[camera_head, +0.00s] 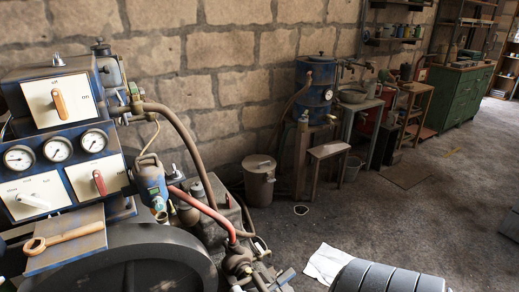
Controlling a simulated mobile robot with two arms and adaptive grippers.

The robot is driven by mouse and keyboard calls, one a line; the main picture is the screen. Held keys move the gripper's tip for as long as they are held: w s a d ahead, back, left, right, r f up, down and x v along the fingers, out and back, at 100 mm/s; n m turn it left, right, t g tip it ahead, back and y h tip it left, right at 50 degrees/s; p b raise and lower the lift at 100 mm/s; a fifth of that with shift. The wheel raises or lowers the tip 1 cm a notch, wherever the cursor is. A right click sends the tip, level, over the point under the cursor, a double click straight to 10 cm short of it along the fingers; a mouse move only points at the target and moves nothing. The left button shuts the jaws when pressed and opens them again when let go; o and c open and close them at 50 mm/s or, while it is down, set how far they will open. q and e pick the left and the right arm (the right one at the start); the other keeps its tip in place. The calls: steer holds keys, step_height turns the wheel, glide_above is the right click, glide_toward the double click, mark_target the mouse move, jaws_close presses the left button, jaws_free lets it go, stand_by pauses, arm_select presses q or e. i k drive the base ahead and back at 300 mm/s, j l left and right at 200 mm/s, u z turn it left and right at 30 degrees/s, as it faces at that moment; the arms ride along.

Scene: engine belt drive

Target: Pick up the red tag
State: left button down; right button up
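I cannot make out a red tag for certain. On the front of the blue engine control box (60,130), a small red piece (99,182) stands out from a white plate at the lower right. It looks like a lever handle, and I cannot tell if it is a tag. A white lever (33,201) is on the plate to its left, and an orange-brown lever (59,103) is on the upper plate marked ON. Neither of my grippers shows in this view.
A wooden-handled tool (65,238) lies on a sloped ledge below the plates. Hoses, a blue-capped fitting (151,180) and a large dark wheel (130,262) crowd the right side and bottom. A lidded bin (259,180) stands by the wall. Open floor (400,225) lies to the right.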

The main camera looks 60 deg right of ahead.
mark_target(228, 200)
steer(key=z, duration=1.5)
steer(key=l+u, duration=0.1)
steer(key=u, duration=0.4)
steer(key=i+l+u, duration=0.1)
steer(key=u, duration=0.4)
steer(key=l+u, duration=0.25)
steer(key=l, duration=0.4)
steer(key=l+u, duration=0.25)
steer(key=l, duration=0.45)
steer(key=k+l+u, duration=0.1)
steer(key=l+u, duration=0.15)
steer(key=l, duration=0.4)
